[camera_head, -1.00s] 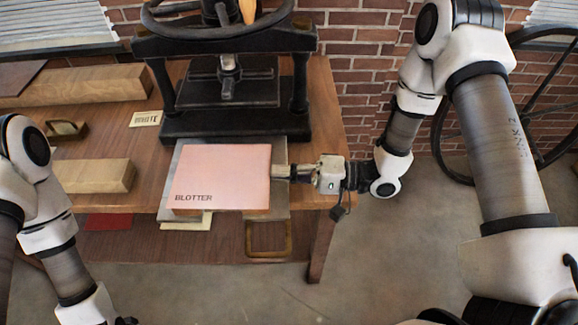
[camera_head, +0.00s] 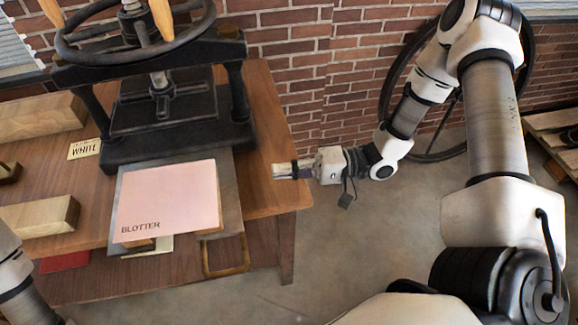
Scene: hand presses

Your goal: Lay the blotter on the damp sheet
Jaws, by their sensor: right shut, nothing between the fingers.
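The pink blotter (camera_head: 170,203), marked BLOTTER, lies flat on a grey metal plate (camera_head: 231,205) at the front of the black press. A thin tan edge shows under its front right side. The damp sheet cannot be made out; whatever lies beneath the blotter is hidden. My right gripper (camera_head: 278,172) is shut and empty. It is to the right of the blotter, apart from it, near the table's right edge. Of my left arm only a part shows at the lower left; its gripper is out of view.
The black press (camera_head: 180,138) with its handwheel stands behind the plate. A WHITE label (camera_head: 84,149) and wooden blocks (camera_head: 42,216) are to the left. A brown frame (camera_head: 226,271) hangs below the table front. The table's right end (camera_head: 268,196) is bare.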

